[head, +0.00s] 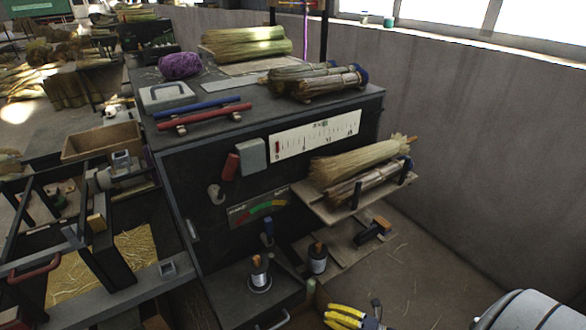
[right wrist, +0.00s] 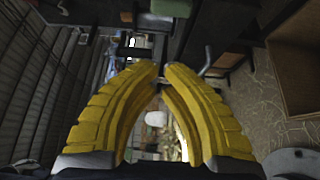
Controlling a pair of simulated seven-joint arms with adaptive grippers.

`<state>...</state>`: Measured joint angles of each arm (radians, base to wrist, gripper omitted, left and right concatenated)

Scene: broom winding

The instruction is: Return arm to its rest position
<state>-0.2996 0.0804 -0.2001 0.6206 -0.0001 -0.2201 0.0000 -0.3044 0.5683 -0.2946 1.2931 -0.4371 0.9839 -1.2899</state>
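My right gripper (head: 332,316) shows at the bottom edge of the head view, its yellow fingers pointing left over the floor, in front of and apart from the dark workbench. In the right wrist view, the yellow fingers of the right gripper (right wrist: 160,72) converge until their tips almost meet. Nothing is held between them. My left gripper does not show in either view.
The dark workbench (head: 176,160) has a side shelf (head: 310,202) bearing straw bundles (head: 360,160). Spools (head: 260,272) stand low at its front. A tan box (head: 92,142) and black frames are at left. Open floor (head: 440,255) lies to the right, before a grey wall.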

